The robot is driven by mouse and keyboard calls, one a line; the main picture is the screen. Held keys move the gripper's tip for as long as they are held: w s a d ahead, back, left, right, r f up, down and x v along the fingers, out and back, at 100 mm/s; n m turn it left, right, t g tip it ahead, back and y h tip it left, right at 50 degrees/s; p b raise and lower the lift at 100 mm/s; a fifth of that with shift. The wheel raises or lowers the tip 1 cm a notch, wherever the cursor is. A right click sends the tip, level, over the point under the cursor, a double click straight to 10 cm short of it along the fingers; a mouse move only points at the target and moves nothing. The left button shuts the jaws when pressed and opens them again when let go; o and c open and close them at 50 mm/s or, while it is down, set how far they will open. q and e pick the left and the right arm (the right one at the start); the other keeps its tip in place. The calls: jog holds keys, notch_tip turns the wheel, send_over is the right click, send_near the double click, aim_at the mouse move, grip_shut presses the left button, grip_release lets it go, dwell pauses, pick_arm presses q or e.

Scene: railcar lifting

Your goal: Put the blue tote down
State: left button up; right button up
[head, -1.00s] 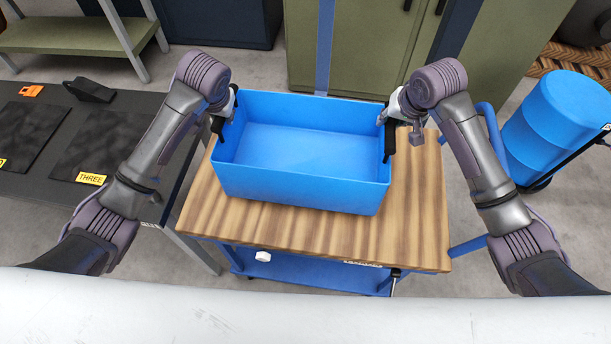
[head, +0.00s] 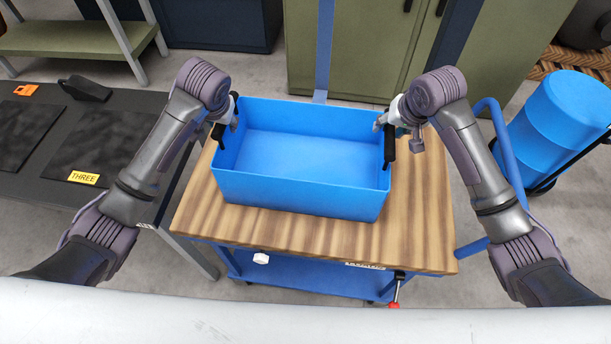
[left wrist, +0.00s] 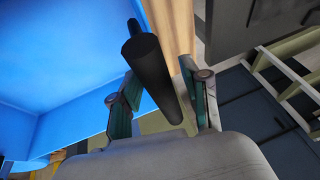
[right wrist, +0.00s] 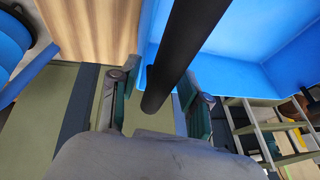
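The blue tote (head: 300,192), an open empty box, is level over the wooden top of a cart (head: 420,235). I cannot tell whether its bottom touches the wood. My left gripper (head: 228,120) is shut on the black handle at the tote's left end; this handle (left wrist: 152,70) lies between its fingers in the left wrist view. My right gripper (head: 386,122) is shut on the black handle at the right end; this handle (right wrist: 182,45) lies between its fingers in the right wrist view. The tote's underside is hidden.
A dark table (head: 130,105) with black mats stands close on the left. A blue drum (head: 565,115) on a hand truck stands to the right. Green cabinets (head: 375,50) are behind the cart. Bare wood shows along the cart's front and right.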

jog(key=shift+s+r, duration=0.1)
jog(key=shift+r, duration=0.35)
pick_arm(q)
jog(key=v, duration=1.2)
pick_arm(e)
jog(key=v, duration=1.1)
pick_arm(q)
jog(key=shift+s, duration=0.1)
